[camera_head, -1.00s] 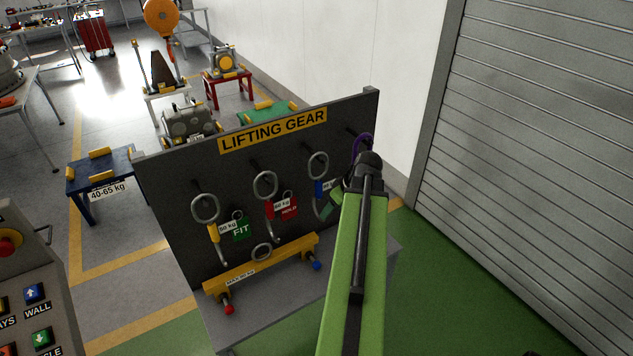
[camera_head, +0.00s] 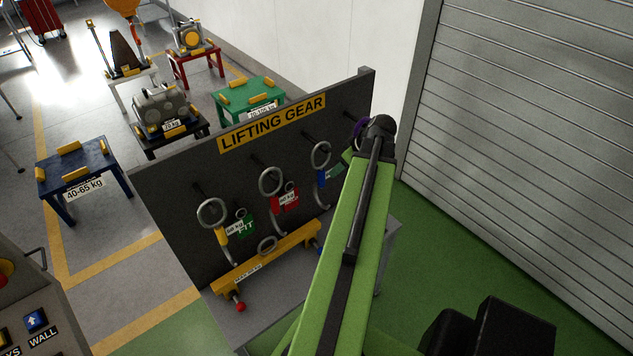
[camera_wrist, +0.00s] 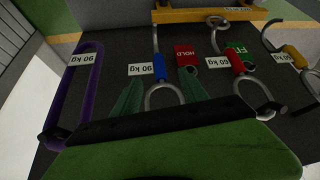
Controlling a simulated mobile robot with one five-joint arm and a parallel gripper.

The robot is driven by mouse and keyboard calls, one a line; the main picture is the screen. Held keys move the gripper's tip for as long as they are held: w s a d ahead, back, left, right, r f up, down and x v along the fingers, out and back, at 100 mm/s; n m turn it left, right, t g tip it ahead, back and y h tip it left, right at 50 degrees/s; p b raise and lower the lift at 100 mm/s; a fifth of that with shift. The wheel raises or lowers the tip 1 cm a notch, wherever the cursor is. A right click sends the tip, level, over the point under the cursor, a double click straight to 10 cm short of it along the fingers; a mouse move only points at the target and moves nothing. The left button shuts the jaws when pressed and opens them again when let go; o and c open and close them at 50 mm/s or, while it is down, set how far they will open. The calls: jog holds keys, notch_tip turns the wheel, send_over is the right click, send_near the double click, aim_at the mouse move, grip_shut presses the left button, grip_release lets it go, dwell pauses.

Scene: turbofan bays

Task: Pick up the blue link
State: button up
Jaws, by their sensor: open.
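The blue link (camera_head: 321,175) hangs on the dark lifting-gear board, a steel ring on top, a blue middle and a hook below. My gripper (camera_wrist: 160,76) is open, with one green finger on each side of the link in the picture. The link's ring (camera_wrist: 164,96) shows between the fingers, and its near part is hidden behind my gripper body. I cannot tell whether a finger touches it. In the head view my green arm hides most of the gripper.
A red link (camera_head: 274,190) with a HOLD tag and a yellow link (camera_head: 219,228) with a FIT tag hang alongside. A purple sling (camera_wrist: 86,90) hangs on the other side. A yellow beam (camera_head: 262,257) lies below. A grey shutter (camera_head: 530,110) stands right.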

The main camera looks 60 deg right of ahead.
aim_at(321, 184)
jog(key=b+x, duration=0.9)
jog(key=x, duration=0.3)
jog(key=shift+w, duration=0.25)
jog(key=b+x, duration=0.4)
jog(key=x, duration=0.1)
jog(key=shift+s+d+f+b, duration=0.1)
jog(key=shift+s+d+b, duration=0.15)
jog(key=shift+d+b, duration=0.15)
jog(key=shift+w, duration=0.15)
jog(key=shift+a, duration=0.1)
grip_shut()
